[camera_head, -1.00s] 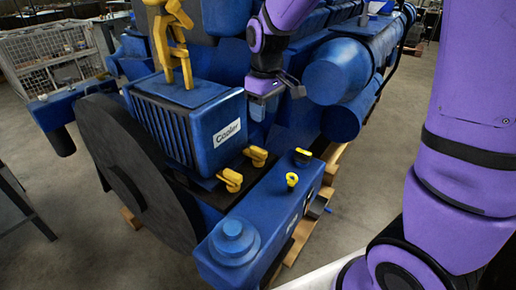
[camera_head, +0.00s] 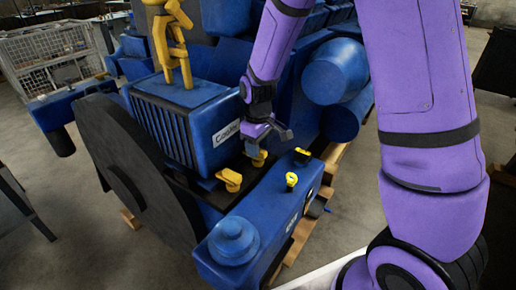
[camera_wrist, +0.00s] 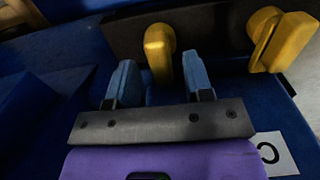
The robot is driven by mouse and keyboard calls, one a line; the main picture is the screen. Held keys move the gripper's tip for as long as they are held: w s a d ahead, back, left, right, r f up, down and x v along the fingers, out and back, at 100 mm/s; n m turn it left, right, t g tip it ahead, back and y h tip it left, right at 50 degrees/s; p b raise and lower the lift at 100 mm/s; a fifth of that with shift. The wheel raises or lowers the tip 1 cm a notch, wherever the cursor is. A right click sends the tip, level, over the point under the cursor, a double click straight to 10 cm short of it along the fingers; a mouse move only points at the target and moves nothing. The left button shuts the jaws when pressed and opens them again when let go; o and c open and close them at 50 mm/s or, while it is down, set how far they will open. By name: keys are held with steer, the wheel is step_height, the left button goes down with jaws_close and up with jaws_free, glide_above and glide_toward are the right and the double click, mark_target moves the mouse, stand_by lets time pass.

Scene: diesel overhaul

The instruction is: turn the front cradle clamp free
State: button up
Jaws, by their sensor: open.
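Two yellow clamps sit on the dark rail at the foot of the blue cooler (camera_head: 178,125). The nearer yellow clamp (camera_head: 228,178) stands clear of my gripper. The farther yellow clamp (camera_head: 258,159) is just below my gripper (camera_head: 264,143), which partly covers it. I cannot tell which one is the front cradle clamp. In the wrist view, my open gripper (camera_wrist: 160,80) has one yellow clamp (camera_wrist: 160,50) just beyond and between its fingertips, with nothing held. The other clamp (camera_wrist: 270,40) lies to the right, outside the fingers.
A yellow ring bolt (camera_head: 291,180) and a yellow-and-black fitting (camera_head: 302,156) stand on the blue housing in front. A yellow bracket (camera_head: 170,45) rises from the cooler top. Large blue engine cylinders (camera_head: 335,70) stand close behind my gripper. A wire cage (camera_head: 50,55) is far left.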

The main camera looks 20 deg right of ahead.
steer(key=shift+f, duration=0.6)
jaws_close()
